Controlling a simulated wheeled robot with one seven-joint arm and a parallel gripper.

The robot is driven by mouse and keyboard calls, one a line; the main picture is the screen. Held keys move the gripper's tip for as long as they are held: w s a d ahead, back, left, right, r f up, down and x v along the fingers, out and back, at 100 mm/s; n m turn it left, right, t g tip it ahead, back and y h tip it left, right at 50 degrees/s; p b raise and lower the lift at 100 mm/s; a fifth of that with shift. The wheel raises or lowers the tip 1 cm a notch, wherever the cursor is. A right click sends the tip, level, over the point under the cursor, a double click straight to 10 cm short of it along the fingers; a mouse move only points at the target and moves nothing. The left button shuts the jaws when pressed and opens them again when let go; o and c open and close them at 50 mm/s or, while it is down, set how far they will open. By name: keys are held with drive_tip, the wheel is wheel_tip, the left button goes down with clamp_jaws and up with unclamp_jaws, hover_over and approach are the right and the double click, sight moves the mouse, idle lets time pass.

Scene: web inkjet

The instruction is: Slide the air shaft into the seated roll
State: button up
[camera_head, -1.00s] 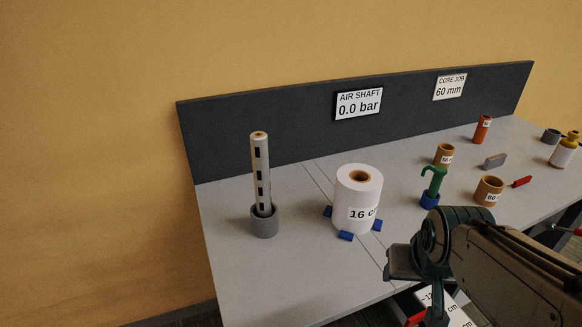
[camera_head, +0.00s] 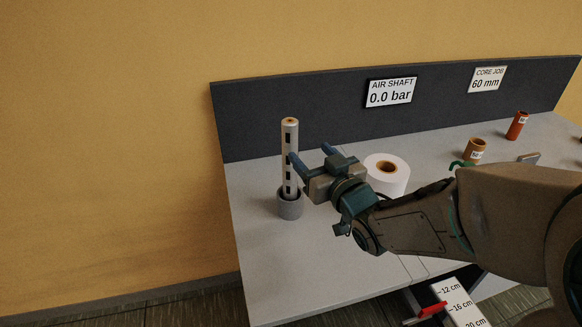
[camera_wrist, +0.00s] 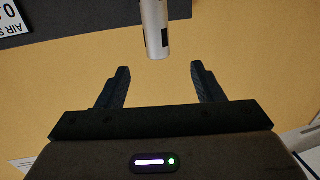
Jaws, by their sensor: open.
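The air shaft (camera_head: 290,150) is a pale grey rod with black slots and a tan top. It stands upright in a grey cup (camera_head: 290,207) at the table's left. It also shows in the wrist view (camera_wrist: 156,28), beyond and between the fingertips. My gripper (camera_head: 311,156) is open beside the shaft's right side; the fingers (camera_wrist: 158,75) hold nothing in the wrist view. The white roll (camera_head: 388,178) stands upright right of the gripper, its brown core opening upward. My arm hides the roll's lower part and the blue blocks around it.
A dark back panel (camera_head: 250,120) runs along the table, with signs reading AIR SHAFT 0.0 bar (camera_head: 390,93) and CORE JOB 60 mm (camera_head: 487,79). Brown (camera_head: 476,150) and orange (camera_head: 518,126) cores stand behind my arm. The table's front left (camera_head: 290,270) is bare.

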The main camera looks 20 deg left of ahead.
sight(290, 133)
drive_tip(key=p+x, duration=0.1)
drive_tip(key=x, duration=0.6)
drive_tip(key=shift+a+r+p, duration=0.15)
drive_tip(key=shift+a+p, duration=0.05)
drive_tip(key=shift+p, duration=0.15)
drive_tip(key=shift+d+f+p+x, duration=0.15)
drive_tip(key=shift+p+x, duration=0.5)
drive_tip(key=shift+x, duration=1)
drive_tip(key=shift+d+f+p+x, duration=0.15)
drive_tip(key=shift+p+x, duration=0.5)
drive_tip(key=shift+x, duration=1)
drive_tip(key=shift+w, duration=0.15)
clamp_jaws()
